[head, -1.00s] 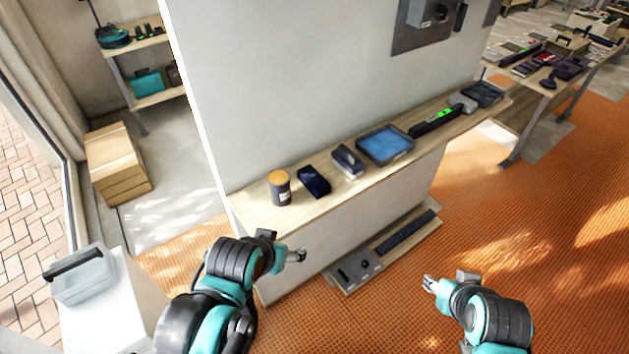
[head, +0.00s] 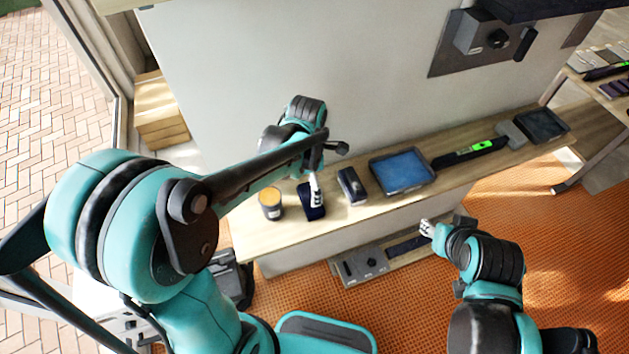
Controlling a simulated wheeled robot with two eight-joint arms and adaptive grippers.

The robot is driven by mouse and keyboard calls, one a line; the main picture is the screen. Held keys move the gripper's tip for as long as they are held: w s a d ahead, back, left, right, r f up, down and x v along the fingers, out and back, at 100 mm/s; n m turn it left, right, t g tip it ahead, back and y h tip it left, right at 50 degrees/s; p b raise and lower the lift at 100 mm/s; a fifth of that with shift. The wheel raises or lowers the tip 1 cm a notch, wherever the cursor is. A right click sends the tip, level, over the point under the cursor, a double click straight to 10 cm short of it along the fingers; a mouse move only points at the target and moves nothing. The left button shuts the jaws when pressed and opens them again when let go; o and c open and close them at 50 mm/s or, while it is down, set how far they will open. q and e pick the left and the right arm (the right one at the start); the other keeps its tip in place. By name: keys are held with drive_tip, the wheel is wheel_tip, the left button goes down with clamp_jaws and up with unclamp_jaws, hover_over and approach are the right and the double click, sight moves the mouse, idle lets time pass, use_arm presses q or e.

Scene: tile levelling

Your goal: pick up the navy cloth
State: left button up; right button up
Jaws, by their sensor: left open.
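The navy cloth (head: 312,212) lies folded on the wooden ledge, between a dark jar with an orange top and a grey-black block. My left gripper (head: 315,197) points down right over the cloth with its jaws open, and it hides part of the cloth. I cannot tell whether the fingertips touch it. My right gripper (head: 426,229) hangs in front of the ledge, away from the cloth; its jaws are too small to read.
The jar (head: 270,204) stands close left of the cloth, and the block (head: 351,186) close right. Further right are a tray with blue inside (head: 402,172) and a black level with a green light (head: 483,147). A wall (head: 230,80) rises behind the ledge (head: 285,237).

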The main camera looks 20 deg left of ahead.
sight(310, 197)
use_arm(q)
drive_tip(key=shift+w+f+n, duration=0.1)
drive_tip(key=shift+f+n, duration=0.1)
drive_tip(key=shift+n, duration=0.1)
wheel_tip(310, 197, down, 7)
drive_tip(key=shift+d+f+b, duration=0.1)
drive_tip(key=shift+f+b, duration=0.1)
drive_tip(key=shift+b, duration=0.9)
drive_tip(key=c, duration=0.8)
